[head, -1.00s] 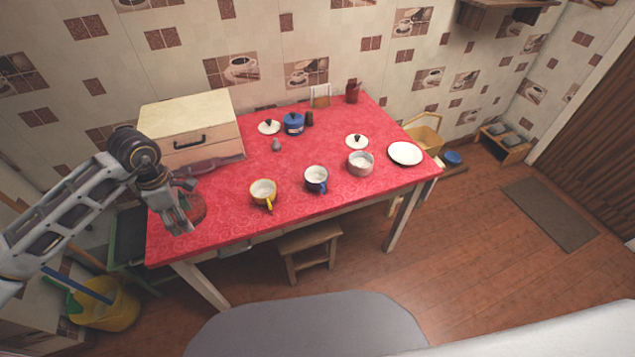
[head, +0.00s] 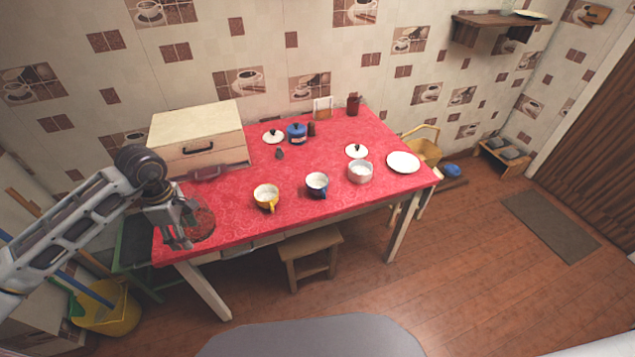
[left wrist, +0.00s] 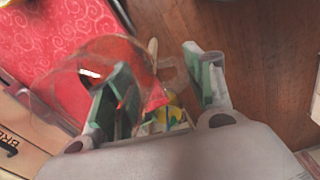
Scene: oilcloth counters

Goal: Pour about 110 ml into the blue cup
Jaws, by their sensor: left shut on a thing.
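The blue cup (head: 317,184) stands upright on the red tabletop, near its front edge, with a pale inside. Its contents cannot be made out. My left gripper (head: 176,238) is at the table's front left corner, left of the yellow cup and well apart from the blue cup. It is shut on a clear glass vessel (head: 203,222), seemingly a jug. The vessel also shows in the left wrist view (left wrist: 82,72), beside and between the fingers (left wrist: 165,95). Its level of liquid cannot be told. My right gripper is not in view.
A yellow cup (head: 266,196) stands between my left gripper and the blue cup. A pinkish-white pot (head: 360,172), a white plate (head: 403,162) and a lid (head: 356,151) are to the right. A bread box (head: 200,140) and a blue pot (head: 297,136) stand further back.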

